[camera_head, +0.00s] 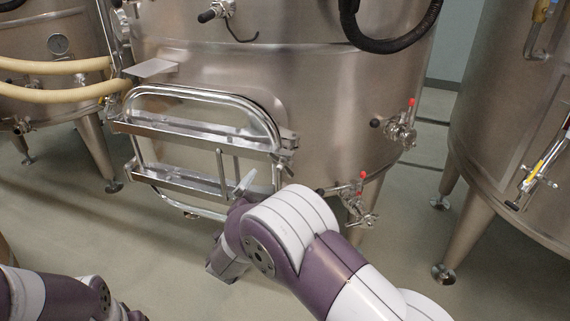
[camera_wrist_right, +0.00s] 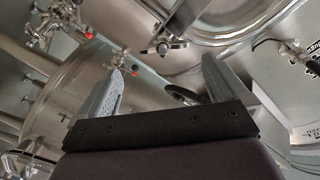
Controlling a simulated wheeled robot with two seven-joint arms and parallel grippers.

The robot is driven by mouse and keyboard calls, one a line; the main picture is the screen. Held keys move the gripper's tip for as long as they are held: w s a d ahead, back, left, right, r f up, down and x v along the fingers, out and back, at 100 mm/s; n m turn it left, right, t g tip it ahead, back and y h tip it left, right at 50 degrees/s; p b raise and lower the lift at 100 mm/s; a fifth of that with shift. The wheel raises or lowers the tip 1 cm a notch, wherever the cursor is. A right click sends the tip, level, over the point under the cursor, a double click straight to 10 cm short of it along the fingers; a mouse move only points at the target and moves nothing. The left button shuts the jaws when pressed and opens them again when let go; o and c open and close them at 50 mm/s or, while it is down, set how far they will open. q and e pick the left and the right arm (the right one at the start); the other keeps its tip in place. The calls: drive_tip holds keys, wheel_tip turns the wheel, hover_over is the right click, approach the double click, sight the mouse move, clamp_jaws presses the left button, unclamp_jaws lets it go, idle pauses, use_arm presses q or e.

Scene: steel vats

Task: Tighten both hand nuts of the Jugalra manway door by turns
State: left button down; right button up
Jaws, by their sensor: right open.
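The manway door (camera_head: 170,161) is a framed steel door low on the front of the middle vat, crossed by two horizontal bars. A winged hand nut (camera_head: 288,157) shows at the right end of the upper bar. The right end of the lower bar is partly hidden by my right arm, and I cannot make out its nut. My right gripper (camera_head: 245,184) is in front of the door's lower right, partly hidden by its own wrist. In the right wrist view its fingers (camera_wrist_right: 162,84) are apart with nothing between them. A winged metal fitting (camera_wrist_right: 166,46) lies beyond them. My left gripper is out of view.
Valves with red knobs (camera_head: 401,127) (camera_head: 357,200) stick out right of the door. A black hose (camera_head: 392,43) hangs above. Another vat (camera_head: 515,110) stands at the right, and pale hoses (camera_head: 55,86) run at the left. The floor before the door is clear.

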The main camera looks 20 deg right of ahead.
sight(281, 167)
drive_tip(key=x, duration=0.4)
drive_tip(key=p+x, duration=0.1)
drive_tip(key=x, duration=0.3)
drive_tip(key=r+x, duration=0.1)
drive_tip(key=x, duration=0.4)
drive_tip(key=shift+s+d, duration=0.15)
drive_tip(key=c, duration=0.6)
